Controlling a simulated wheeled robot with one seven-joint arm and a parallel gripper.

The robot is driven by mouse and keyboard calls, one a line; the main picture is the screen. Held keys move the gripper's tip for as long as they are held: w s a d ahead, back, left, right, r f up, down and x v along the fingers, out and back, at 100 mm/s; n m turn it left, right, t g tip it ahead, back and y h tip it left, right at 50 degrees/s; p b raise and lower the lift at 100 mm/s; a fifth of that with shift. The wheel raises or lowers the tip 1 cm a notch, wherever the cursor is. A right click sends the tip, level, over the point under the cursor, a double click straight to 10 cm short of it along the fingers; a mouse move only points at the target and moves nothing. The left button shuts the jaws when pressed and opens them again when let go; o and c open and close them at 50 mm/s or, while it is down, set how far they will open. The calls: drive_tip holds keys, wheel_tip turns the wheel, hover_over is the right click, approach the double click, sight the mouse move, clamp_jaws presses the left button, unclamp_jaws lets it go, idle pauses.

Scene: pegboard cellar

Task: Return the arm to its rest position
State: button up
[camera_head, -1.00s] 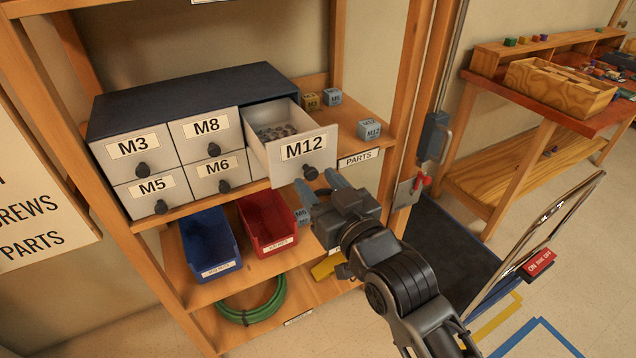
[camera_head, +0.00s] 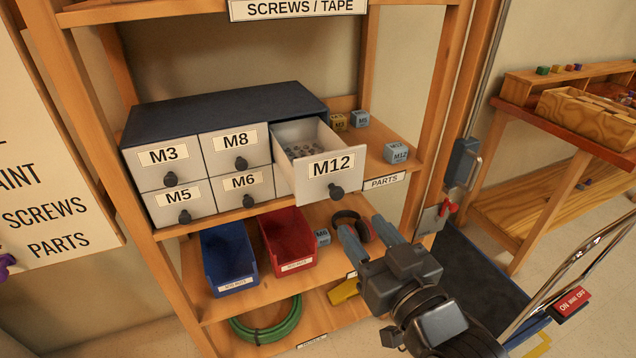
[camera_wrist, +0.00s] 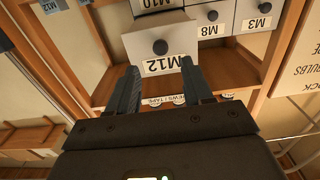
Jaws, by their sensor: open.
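My gripper (camera_head: 369,238) is open and empty in the head view, in front of the wooden shelf and below right of the M12 drawer. The M12 drawer (camera_head: 322,177) is pulled out of the grey drawer cabinet (camera_head: 223,112) and holds small metal parts. Its dark knob (camera_head: 336,192) is apart from my fingers. In the wrist view, my two fingers (camera_wrist: 158,92) point toward the M12 drawer (camera_wrist: 158,42), with a gap between them. The M3, M8, M5 and M6 drawers look shut.
A blue bin (camera_head: 228,258) and a red bin (camera_head: 287,241) stand on the shelf below, with a green coil (camera_head: 266,325) lower down. A shelf post (camera_head: 458,125) rises at right. A cart (camera_head: 480,270) with a metal handle stands right of my arm.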

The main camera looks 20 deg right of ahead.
drive_tip(key=s+f+g, duration=0.1)
drive_tip(key=s+f, duration=0.2)
drive_tip(key=s, duration=0.5)
drive_tip(key=s+f+g, duration=0.1)
drive_tip(key=s+f, duration=0.2)
drive_tip(key=s, duration=0.6)
drive_tip(key=s+r+g, duration=0.1)
drive_tip(key=s+r, duration=0.1)
drive_tip(key=s, duration=1.3)
